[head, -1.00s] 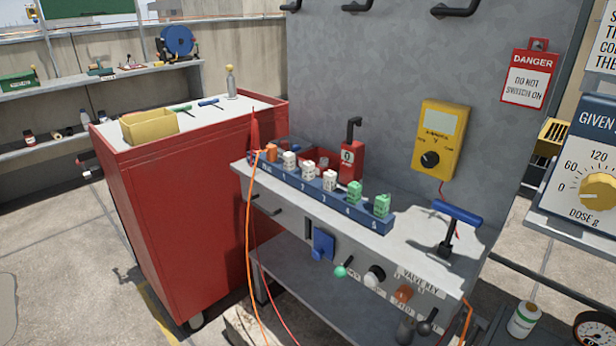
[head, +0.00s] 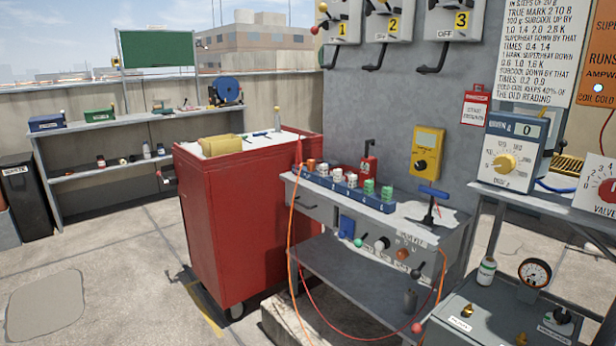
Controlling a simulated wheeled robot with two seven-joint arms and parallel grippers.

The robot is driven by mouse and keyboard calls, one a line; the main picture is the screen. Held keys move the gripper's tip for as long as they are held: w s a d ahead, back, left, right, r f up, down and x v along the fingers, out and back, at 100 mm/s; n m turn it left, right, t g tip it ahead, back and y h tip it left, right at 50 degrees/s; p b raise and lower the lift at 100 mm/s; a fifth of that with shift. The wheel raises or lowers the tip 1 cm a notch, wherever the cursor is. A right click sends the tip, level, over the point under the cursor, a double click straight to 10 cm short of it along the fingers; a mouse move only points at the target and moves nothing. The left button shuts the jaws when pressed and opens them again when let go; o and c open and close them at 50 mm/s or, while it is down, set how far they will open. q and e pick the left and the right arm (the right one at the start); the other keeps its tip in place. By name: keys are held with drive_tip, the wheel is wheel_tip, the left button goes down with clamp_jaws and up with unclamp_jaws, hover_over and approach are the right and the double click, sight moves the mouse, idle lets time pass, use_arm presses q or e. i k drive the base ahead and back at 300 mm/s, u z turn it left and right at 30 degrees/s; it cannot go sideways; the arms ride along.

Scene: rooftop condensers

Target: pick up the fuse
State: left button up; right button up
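A blue numbered rack (head: 345,191) lies along the near edge of the grey bench (head: 425,220). It holds a row of small fuse-like blocks: an orange one (head: 311,164) at the left end, white ones (head: 337,174) in the middle, and green ones (head: 368,187) at the right. I cannot tell which of these, if any, is the task's fuse. Neither of my grippers shows in the head view.
A red cabinet (head: 230,225) stands left of the bench, with a yellow bin (head: 221,145) on top. A red lockout-like item (head: 368,163), a yellow meter (head: 427,150) and a blue T-handle (head: 434,192) are by the bench. Open floor (head: 120,265) lies at the left.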

sight(337, 172)
drive_tip(key=u, duration=0.7)
drive_tip(key=i, duration=2.1)
drive_tip(key=z, duration=0.95)
